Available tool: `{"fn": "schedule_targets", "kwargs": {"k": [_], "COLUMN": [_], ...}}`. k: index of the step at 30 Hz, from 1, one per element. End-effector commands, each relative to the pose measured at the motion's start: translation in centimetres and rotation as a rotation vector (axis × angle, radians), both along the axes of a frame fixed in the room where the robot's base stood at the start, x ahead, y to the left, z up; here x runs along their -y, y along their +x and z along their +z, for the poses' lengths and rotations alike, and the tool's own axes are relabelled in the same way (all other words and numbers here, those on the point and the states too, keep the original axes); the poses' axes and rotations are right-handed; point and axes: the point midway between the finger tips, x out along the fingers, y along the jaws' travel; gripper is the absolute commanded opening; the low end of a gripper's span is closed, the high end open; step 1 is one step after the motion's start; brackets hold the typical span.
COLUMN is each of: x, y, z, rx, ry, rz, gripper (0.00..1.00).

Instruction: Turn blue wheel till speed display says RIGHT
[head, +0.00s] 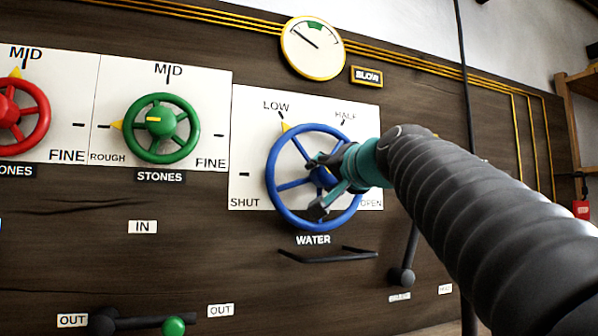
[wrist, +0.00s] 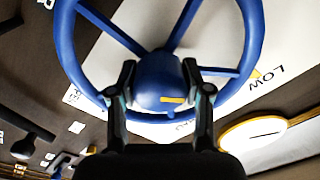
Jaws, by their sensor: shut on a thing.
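The blue wheel (head: 272,177), labelled WATER, is mounted on a white scale plate marked SHUT, LOW, HALF and OPEN. Its yellow pointer (head: 286,127) is at LOW. My gripper (head: 325,183) is at the wheel's centre, with its fingers on either side of the blue hub. In the wrist view my gripper (wrist: 158,78) is shut on the hub (wrist: 160,88), which carries a short yellow mark. The speed display (head: 367,76) reads SLOW. My arm hides the right part of the wheel and plate.
A round gauge (head: 313,48) above has its needle left of a green band. A green STONES wheel (head: 160,128) and a red wheel (head: 22,115) are to the left. A dark bar handle (head: 328,255) and a dark lever (head: 403,275) sit below and right.

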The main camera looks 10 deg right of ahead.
Motion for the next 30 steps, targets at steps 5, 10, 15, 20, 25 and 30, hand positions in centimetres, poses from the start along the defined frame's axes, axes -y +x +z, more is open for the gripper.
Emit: {"fn": "schedule_targets", "kwargs": {"k": [5, 10, 15, 20, 25, 30], "x": [0.06, 0.07, 0.07, 0.07, 0.08, 0.05], "y": [-0.02, -0.01, -0.01, -0.01, -0.02, -0.01], "z": [0.24, 0.2, 0.18, 0.19, 0.2, 0.13], "rx": [-0.009, -0.015, -0.016, -0.016, -0.016, -0.018], "ry": [0.067, 0.099, 0.109, 0.109, 0.108, 0.108], "rz": [-0.003, -0.003, -0.002, -0.002, -0.002, -0.002], "gripper": [0.14, 0.14, 0.14, 0.14, 0.59, 0.74]}}
